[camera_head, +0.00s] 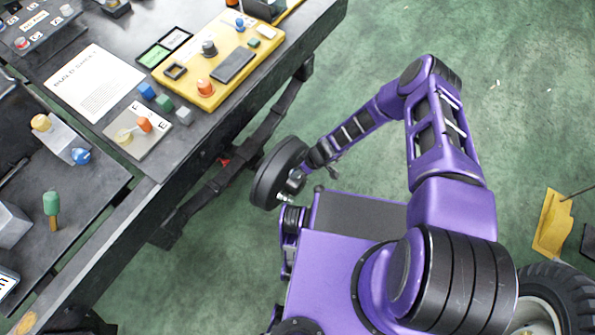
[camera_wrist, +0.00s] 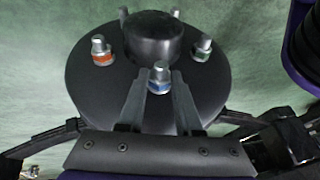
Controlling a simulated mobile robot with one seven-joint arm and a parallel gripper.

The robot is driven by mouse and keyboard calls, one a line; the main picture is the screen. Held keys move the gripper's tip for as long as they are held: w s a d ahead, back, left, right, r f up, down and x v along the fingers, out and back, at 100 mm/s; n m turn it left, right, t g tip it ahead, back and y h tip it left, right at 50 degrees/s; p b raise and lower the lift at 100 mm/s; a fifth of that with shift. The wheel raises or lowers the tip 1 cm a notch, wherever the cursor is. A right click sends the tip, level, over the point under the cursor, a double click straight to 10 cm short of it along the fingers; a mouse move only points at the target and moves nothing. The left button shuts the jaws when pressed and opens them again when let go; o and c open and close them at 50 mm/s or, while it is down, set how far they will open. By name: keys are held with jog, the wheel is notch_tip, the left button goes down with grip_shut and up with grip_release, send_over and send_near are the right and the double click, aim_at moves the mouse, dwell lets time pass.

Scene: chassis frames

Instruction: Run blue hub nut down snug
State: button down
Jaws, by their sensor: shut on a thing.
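In the wrist view, the round black hub (camera_wrist: 95,90) carries several silver studs around a raised black centre cap. The blue hub nut (camera_wrist: 159,86), a silver piece with a blue band low on it, is on the near side of the hub. My gripper (camera_wrist: 159,85) is shut on it, one grey finger at each side. An orange-banded nut (camera_wrist: 102,56) sits to the left and a green-banded nut (camera_wrist: 203,49) to the right. In the head view the black hub (camera_head: 270,178) is at the end of my arm; the blue nut is too small to tell there.
A dark workbench (camera_head: 185,150) fills the upper left, with a yellow board (camera_head: 215,75), a paper sheet (camera_head: 90,85) and small coloured blocks. A dark metal beam runs below its edge, close to the hub.

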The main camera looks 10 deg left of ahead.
jog(key=shift+f+b, duration=0.15)
jog(key=shift+b, duration=0.35)
jog(key=shift+w+f+g+b, duration=0.2)
jog(key=shift+g+b, duration=0.3)
jog(key=shift+b, duration=0.45)
jog(key=g+b, duration=0.1)
jog(key=b, duration=0.1)
jog(key=y+b, duration=0.1)
jog(key=shift+w+d+f+m+g+b, duration=0.1)
jog(key=shift+w+d+m+g+b, duration=0.1)
jog(key=shift+m+g+b, duration=0.15)
jog(key=shift+w+d+m+g+y+b, duration=0.1)
jog(key=shift+m+g+y+b, duration=0.2)
jog(key=shift+g+y, duration=0.7)
jog(key=shift+w+f+m+g+y, duration=0.1)
jog(key=shift+m+g+y, duration=0.2)
jog(key=shift+g, duration=0.6)
jog(key=shift+w+m+g+y, duration=0.15)
jog(key=shift+g+y, duration=0.15)
jog(key=shift+g, duration=0.55)
jog(key=shift+s+d+g+y, duration=0.1)
jog(key=shift+g+y, duration=0.2)
jog(key=shift+g, duration=0.2)
jog(key=c, duration=0.6)
grip_release()
